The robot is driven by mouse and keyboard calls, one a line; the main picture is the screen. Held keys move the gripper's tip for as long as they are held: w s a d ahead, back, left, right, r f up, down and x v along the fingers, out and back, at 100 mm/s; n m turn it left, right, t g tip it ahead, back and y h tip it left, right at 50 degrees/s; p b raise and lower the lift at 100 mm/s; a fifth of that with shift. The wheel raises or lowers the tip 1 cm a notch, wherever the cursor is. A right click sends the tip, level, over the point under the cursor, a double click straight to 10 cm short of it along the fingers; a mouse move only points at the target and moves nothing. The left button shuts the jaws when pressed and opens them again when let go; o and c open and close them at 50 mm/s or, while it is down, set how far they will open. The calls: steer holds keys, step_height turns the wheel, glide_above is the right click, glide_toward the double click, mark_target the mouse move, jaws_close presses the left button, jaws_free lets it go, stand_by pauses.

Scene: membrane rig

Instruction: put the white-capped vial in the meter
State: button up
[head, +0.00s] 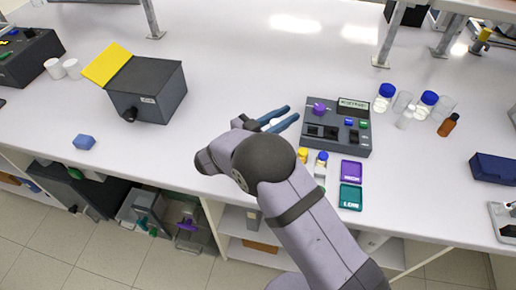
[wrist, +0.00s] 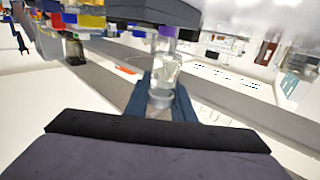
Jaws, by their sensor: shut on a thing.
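My gripper (head: 280,120) is above the bench, left of the grey control box. Its blue fingers are shut on a clear glass vial (wrist: 165,72), with a pale cap end between the fingertips in the wrist view; I take it for the white-capped vial. In the head view only a small white spot of it shows between the fingers. A dark grey box (head: 158,90) with a raised yellow lid (head: 107,63) and a black knob stands at the left; it may be the meter, but its label is unreadable.
The control box (head: 337,145) has a purple knob and buttons. Yellow-capped (head: 303,155) and blue-capped (head: 321,160) vials stand at its front left, by purple (head: 350,172) and teal (head: 350,197) trays. A blue block (head: 84,142) lies left.

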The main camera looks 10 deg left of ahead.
steer(key=w+d+r+m+g+h+b, duration=0.1)
steer(key=w+d, duration=0.2)
steer(key=d, duration=0.3)
steer(key=w+d+r+m+g+h+b, duration=0.1)
steer(key=w+d+m+g+h, duration=0.1)
steer(key=d, duration=0.3)
steer(key=shift+w+d+g, duration=0.3)
steer(key=shift+w+d, duration=0.1)
steer(key=shift+w, duration=0.35)
steer(key=shift+f+b, duration=1.5)
steer(key=shift+f, duration=0.35)
steer(key=shift+f, duration=0.5)
steer(key=shift+r, duration=0.2)
stand_by(0.6)
steer(key=shift+r+p, duration=1.1)
steer(key=shift+r, duration=0.25)
